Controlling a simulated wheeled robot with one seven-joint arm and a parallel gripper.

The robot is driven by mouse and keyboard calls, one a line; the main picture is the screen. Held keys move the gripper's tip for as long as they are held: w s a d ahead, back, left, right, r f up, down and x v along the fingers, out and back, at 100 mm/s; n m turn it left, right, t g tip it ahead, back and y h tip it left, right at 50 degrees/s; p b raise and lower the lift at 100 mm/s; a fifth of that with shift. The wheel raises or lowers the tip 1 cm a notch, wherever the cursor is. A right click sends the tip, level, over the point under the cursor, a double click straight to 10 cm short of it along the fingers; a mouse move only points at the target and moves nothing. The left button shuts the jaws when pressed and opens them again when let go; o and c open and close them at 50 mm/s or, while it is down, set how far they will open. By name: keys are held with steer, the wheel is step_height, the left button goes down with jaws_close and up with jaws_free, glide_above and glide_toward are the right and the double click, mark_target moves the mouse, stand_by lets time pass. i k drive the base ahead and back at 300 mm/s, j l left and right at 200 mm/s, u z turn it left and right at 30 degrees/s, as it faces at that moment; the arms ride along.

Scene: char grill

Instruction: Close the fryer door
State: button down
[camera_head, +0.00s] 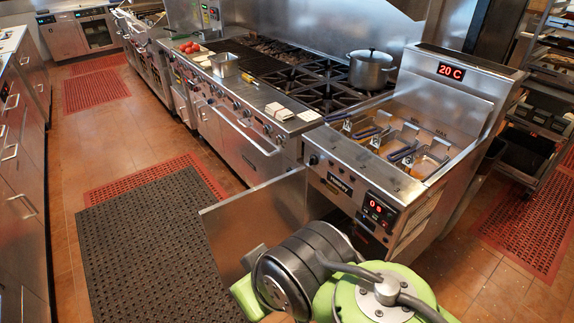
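The fryer (400,165) stands at the right end of the cooking line, with baskets in its top and red digits on its front. Its door (262,212) is a flat steel panel, swung open and standing out to the left from the cabinet front. My green and grey arm fills the bottom centre and covers the door's lower right part and much of the cabinet opening. I cannot make out my gripper; the visible parts are arm links. Whether any part of the arm touches the door cannot be told.
A black floor mat (150,250) lies left of the door, with a red mat (145,178) beyond it. The range (260,120) adjoins the fryer and carries a pot (371,70). Drawers (20,190) line the left side. A rack (535,120) stands at the right.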

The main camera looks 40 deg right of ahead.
mark_target(268, 213)
steer(key=z, duration=1.5)
steer(key=j+z, duration=0.3)
steer(key=j, duration=0.2)
steer(key=j+z, duration=0.25)
steer(key=j, duration=0.3)
steer(key=j+z, duration=0.25)
steer(key=j, duration=0.35)
steer(key=j+z, duration=0.25)
steer(key=j, duration=0.35)
steer(key=j+z, duration=0.25)
steer(key=j, duration=0.3)
steer(key=k+j+z, duration=0.25)
steer(key=j, duration=0.3)
steer(key=j+z, duration=0.3)
steer(key=j, duration=0.4)
steer(key=j+z, duration=0.3)
steer(key=j, duration=0.45)
steer(key=j+u, duration=0.15)
steer(key=u, duration=0.3)
steer(key=j+u, duration=0.15)
steer(key=u, duration=0.35)
steer(key=j+u, duration=0.15)
steer(key=u, duration=0.3)
steer(key=i+j+u, duration=0.1)
steer(key=u, duration=0.4)
